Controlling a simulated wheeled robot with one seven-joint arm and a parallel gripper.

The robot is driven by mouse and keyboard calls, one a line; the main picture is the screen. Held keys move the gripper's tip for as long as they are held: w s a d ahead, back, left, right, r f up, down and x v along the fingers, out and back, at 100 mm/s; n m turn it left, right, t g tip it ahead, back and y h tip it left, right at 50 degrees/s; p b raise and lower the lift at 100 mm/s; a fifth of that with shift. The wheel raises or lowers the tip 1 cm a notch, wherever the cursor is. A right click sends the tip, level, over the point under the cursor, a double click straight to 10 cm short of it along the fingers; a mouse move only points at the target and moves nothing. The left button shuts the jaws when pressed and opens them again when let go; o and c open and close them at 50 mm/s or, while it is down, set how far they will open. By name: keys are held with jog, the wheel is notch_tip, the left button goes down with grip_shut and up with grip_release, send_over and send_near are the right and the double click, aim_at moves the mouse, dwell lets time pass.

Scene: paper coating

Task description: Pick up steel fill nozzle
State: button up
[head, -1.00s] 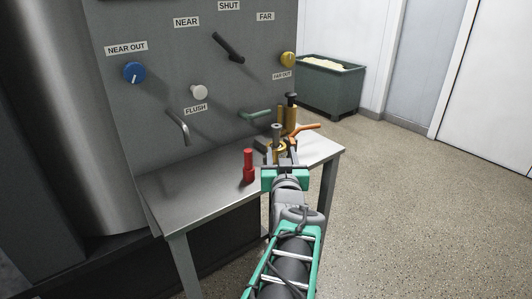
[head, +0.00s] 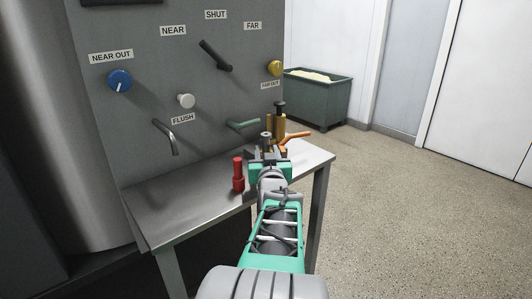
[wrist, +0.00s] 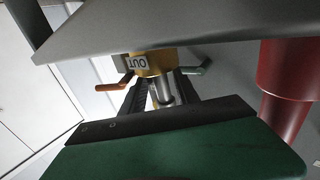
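The steel fill nozzle (head: 266,139) looks like an upright grey cylinder with a dark-ringed top on the steel table. In the wrist view a steel cylinder, which I take to be the nozzle (wrist: 164,92), stands between my fingers. My gripper (head: 268,155) reaches over the table, its fingers on either side of the nozzle's lower part. In the wrist view my gripper (wrist: 162,88) looks open, with a narrow gap at the left finger; contact on the right is unclear. The nozzle's base is hidden behind the gripper.
A red fitting (head: 238,175) stands close left of my gripper. A brass fitting (head: 279,125) with a black top and an orange lever (head: 294,139) are just behind and right. The table's left part (head: 180,193) is bare.

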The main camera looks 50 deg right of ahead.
grip_shut()
dwell(0.5)
